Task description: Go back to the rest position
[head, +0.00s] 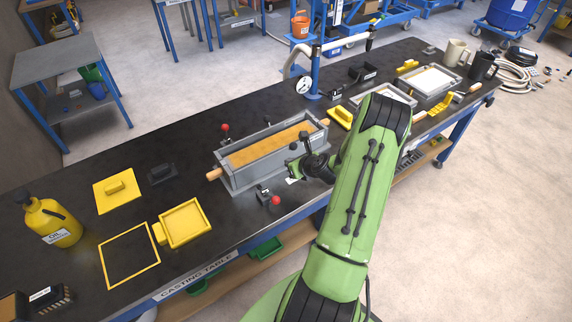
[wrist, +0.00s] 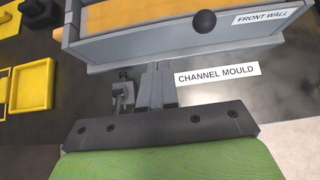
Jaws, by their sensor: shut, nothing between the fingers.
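My gripper (head: 292,168) is in front of the long grey channel mould (head: 247,178), partly hidden by my green arm in the head view. In the wrist view its narrow fingers (wrist: 156,72) are together and empty, pointing at the mould's front wall (wrist: 180,46). I cannot tell whether they touch the wall. The mould holds a tan fill (head: 272,148), and a wooden handle (head: 213,174) sticks out at its left end. A black ball knob (wrist: 205,21) stands before the front wall in the wrist view.
Red-knobbed clamps stand behind (head: 225,128) and in front (head: 275,200) of the mould. A yellow tray (head: 163,235) and an oil can (head: 50,222) are at left. Trays, mugs and a gauge post (head: 315,70) stand at the right and back. Dark table space lies left of the mould.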

